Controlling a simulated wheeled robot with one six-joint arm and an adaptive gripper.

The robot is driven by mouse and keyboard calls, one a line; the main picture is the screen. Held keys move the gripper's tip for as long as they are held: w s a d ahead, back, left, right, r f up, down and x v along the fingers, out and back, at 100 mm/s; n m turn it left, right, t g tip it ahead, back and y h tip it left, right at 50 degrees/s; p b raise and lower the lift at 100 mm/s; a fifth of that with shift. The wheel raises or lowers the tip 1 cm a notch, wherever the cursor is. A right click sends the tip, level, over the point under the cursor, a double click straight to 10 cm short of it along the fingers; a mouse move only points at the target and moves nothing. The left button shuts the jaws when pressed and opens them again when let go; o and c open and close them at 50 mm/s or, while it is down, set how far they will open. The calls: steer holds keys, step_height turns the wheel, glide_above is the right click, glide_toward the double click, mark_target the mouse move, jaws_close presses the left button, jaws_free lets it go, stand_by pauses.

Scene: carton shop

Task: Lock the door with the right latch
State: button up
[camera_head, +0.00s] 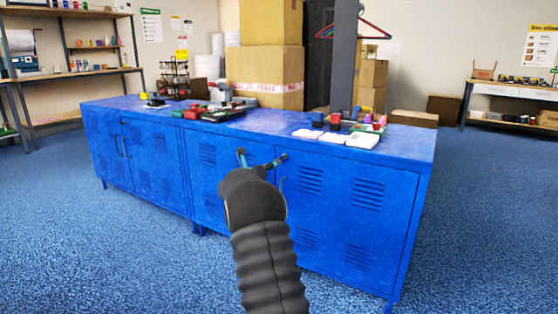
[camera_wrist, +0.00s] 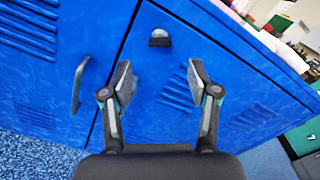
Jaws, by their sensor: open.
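The blue cabinet door (camera_wrist: 150,110) fills much of the wrist view. On it, near the door's upper corner, is the latch (camera_wrist: 160,38), a small round silver piece with a dark tab below it. My gripper (camera_wrist: 160,75) is open and empty, with its two fingertips spread on either side below the latch and apart from it.
A curved handle (camera_wrist: 78,85) stands out left of the door seam in the wrist view. Blue carpet (camera_head: 480,220) is clear to the right.

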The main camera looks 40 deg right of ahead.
mark_target(281, 158)
steer(key=x, duration=0.7)
steer(key=shift+p, duration=0.3)
jaws_close()
